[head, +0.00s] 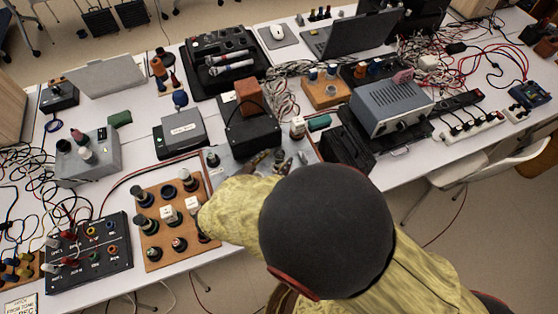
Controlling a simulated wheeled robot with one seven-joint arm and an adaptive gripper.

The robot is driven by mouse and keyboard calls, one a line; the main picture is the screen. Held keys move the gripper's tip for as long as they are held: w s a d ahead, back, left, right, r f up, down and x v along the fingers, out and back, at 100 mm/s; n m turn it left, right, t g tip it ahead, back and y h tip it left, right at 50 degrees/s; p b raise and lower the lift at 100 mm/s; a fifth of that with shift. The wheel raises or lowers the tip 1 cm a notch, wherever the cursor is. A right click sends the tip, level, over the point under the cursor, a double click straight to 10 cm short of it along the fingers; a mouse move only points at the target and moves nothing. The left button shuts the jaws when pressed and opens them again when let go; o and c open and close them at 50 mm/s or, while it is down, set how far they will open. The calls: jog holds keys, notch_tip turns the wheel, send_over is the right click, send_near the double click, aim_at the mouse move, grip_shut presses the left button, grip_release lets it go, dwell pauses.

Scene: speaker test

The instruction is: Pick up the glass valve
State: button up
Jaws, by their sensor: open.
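My gripper (267,160) is at the middle of the table, mostly hidden by my own arm. Its brown fingers show apart over a grey panel (226,163), with nothing clearly held between them. I cannot pick out the glass valve with certainty. Small upright parts stand on the panel near the fingers, too small to tell apart. A wooden board (151,254) to the left of my arm carries several dark round parts and white blocks. My arm covers its right edge.
A black box with a brown block (250,96) stands just behind my gripper. A grey-blue instrument (392,104) is to the right. A black terminal box (92,274) is at the front left. Loose cables lie at left and back right. Little table is clear.

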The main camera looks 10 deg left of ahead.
jog(key=shift+x, duration=1.4)
jog(key=c, duration=0.3)
grip_shut()
